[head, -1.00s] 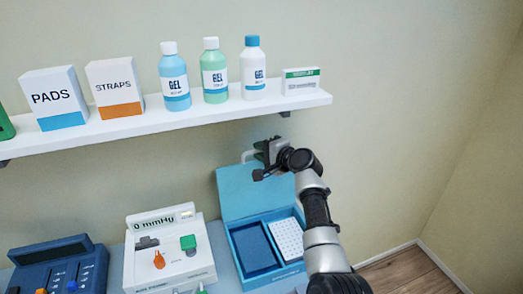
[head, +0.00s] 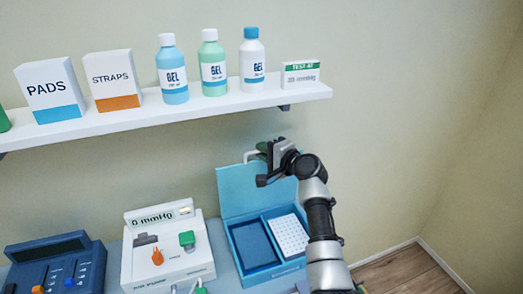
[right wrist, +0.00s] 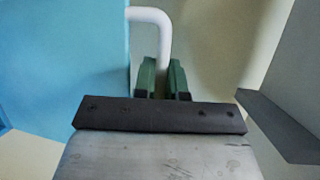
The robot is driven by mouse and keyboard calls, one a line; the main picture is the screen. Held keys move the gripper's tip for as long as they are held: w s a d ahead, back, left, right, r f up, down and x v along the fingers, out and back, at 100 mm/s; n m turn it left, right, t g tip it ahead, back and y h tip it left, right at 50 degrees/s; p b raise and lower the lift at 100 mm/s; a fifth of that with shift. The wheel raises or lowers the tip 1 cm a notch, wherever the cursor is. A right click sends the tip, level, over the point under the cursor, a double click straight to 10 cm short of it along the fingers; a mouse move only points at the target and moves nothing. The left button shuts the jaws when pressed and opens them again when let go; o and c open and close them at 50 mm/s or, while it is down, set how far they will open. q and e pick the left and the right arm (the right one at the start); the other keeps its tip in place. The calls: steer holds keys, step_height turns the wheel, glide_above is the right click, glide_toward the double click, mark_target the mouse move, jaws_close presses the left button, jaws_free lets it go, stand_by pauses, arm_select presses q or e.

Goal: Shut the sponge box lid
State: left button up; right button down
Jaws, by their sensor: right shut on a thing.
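The sponge box (head: 262,278) is light blue and stands on the bench at the lower middle of the head view. Its lid (head: 240,192) is open and stands up at the back, near the wall. A white bent handle (head: 248,154) sticks out at the lid's top edge. My right gripper (head: 264,150) is at that handle. In the right wrist view, its green fingertips (right wrist: 162,78) are shut on the white handle (right wrist: 158,30), beside the blue lid (right wrist: 80,60). My left gripper is not in view.
The box holds a dark blue section (head: 254,245) and a white dotted block (head: 290,234). Left of it stand a white gauge unit (head: 190,262) and a dark blue device (head: 85,270). A shelf (head: 200,110) with bottles and boxes hangs above my gripper.

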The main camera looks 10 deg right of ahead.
steer(key=s+d+f+n+t+y+b, duration=0.2)
steer(key=s+f+t+b, duration=0.1)
steer(key=s+b, duration=0.8)
steer(key=shift+s+d+f+y+b, duration=0.15)
steer(key=shift+s+f+y+b, duration=0.15)
steer(key=shift+s+f, duration=0.35)
steer(key=c, duration=1.5)
jaws_free()
steer(key=shift+b+v, duration=1.35)
steer(key=shift+v, duration=4.05)
